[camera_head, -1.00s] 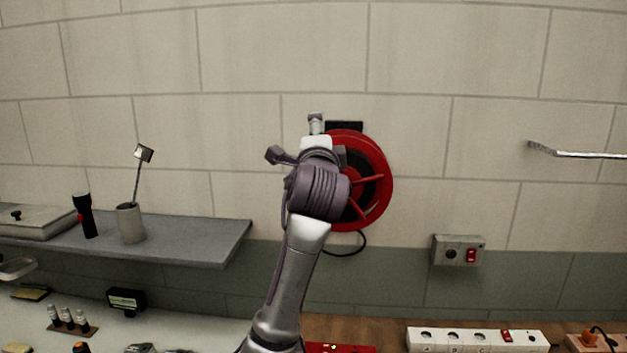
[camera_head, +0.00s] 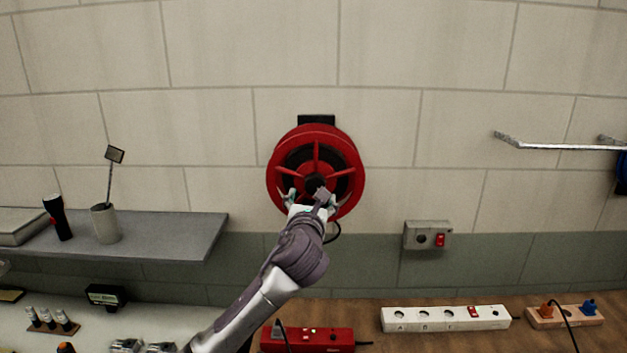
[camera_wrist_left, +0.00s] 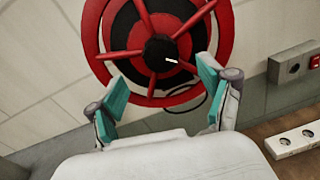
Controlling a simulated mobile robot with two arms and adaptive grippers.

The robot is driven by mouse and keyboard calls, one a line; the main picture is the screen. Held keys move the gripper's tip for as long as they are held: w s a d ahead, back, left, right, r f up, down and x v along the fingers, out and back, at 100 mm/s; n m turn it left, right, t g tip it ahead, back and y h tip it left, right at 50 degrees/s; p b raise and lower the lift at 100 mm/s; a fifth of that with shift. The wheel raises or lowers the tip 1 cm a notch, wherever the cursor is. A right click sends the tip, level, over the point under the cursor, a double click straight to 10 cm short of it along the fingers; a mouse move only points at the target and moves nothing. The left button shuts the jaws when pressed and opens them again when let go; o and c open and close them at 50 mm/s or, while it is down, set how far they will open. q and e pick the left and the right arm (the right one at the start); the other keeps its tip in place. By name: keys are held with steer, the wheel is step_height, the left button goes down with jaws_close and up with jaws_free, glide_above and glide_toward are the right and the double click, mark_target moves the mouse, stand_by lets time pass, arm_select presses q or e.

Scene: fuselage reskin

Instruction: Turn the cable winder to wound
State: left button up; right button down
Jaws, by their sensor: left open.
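The cable winder (camera_head: 316,142) is a red spoked reel with a dark hub, mounted on the wall in the middle of the head view. It fills the upper middle of the left wrist view (camera_wrist_left: 158,93), where its black hub shows a small white mark. My left gripper (camera_head: 312,190) is in front of the lower part of the reel. In the left wrist view its teal-padded fingers (camera_wrist_left: 160,90) stand wide apart with nothing between them, below and either side of the hub. Whether a finger touches the reel cannot be told. My right gripper is not in view.
A grey shelf (camera_head: 170,238) with a cup (camera_head: 105,224) and a flashlight (camera_head: 58,217) is at left. A wall switch box (camera_head: 427,236) is right of the reel. A red power strip (camera_head: 306,340) and a white one (camera_head: 440,319) lie on the bench below. The wall above is clear.

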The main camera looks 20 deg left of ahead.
mark_target(315, 186)
arm_select(q)
steer(key=p+x, duration=0.1)
steer(key=x, duration=0.6)
steer(key=shift+d+p, duration=0.1)
steer(key=shift+p, duration=0.3)
steer(key=c, duration=1.2)
